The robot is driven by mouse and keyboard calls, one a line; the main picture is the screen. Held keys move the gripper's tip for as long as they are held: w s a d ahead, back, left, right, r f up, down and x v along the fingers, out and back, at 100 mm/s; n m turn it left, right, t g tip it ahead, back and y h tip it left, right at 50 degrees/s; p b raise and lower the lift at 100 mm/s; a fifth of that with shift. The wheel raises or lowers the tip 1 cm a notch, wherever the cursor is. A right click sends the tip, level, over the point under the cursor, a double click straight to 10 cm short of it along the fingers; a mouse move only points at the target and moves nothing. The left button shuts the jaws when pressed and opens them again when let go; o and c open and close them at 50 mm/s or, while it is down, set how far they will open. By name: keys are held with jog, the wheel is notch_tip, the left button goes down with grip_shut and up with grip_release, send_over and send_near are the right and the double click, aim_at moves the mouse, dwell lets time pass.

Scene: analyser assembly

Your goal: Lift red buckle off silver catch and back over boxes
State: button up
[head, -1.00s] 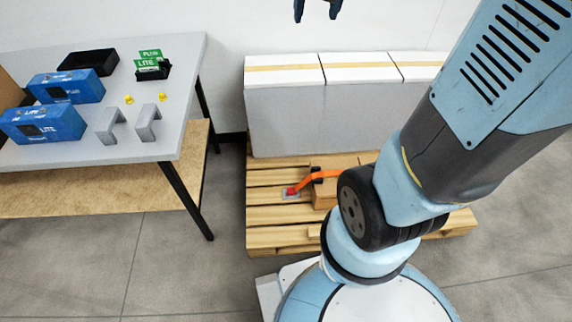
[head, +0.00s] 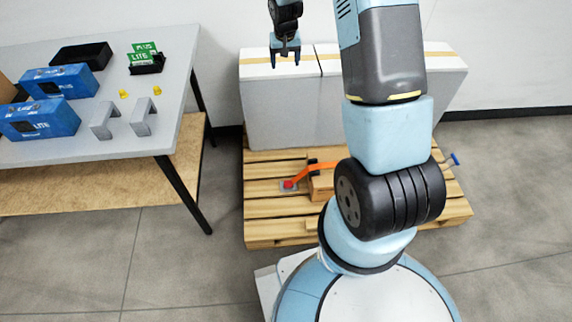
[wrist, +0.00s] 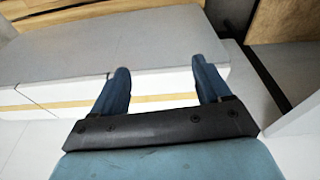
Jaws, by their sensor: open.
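The red buckle (head: 288,184) sits at the end of an orange strap (head: 315,168) on the left part of the wooden pallet. It rests on or at the silver catch (head: 290,188), a small grey plate mostly covered by it. The strap runs right over a small cardboard box (head: 321,184). My gripper (head: 286,62) is open and empty, in front of or above the tall white-topped boxes (head: 282,110), well above the buckle. In the wrist view the open blue fingers (wrist: 160,80) show against the boxes; buckle and catch are out of that view.
A table (head: 175,115) at the left holds blue boxes (head: 38,118), a black tray (head: 82,56), green cards (head: 144,52) and grey brackets (head: 140,117). A blue-ended handle (head: 454,159) shows at the pallet's right. My arm hides part of the pallet (head: 265,228).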

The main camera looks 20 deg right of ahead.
jog(key=s+a+x, duration=0.1)
jog(key=x, duration=1.4)
jog(key=g, duration=0.2)
send_near(288, 182)
jog(key=shift+m+y, duration=0.3)
jog(key=f, duration=0.9)
jog(key=shift+w+d, duration=0.1)
jog(key=shift+d, duration=0.15)
jog(key=c, duration=1.1)
jog(key=shift+c, duration=0.4)
jog(key=shift+r, duration=1.5)
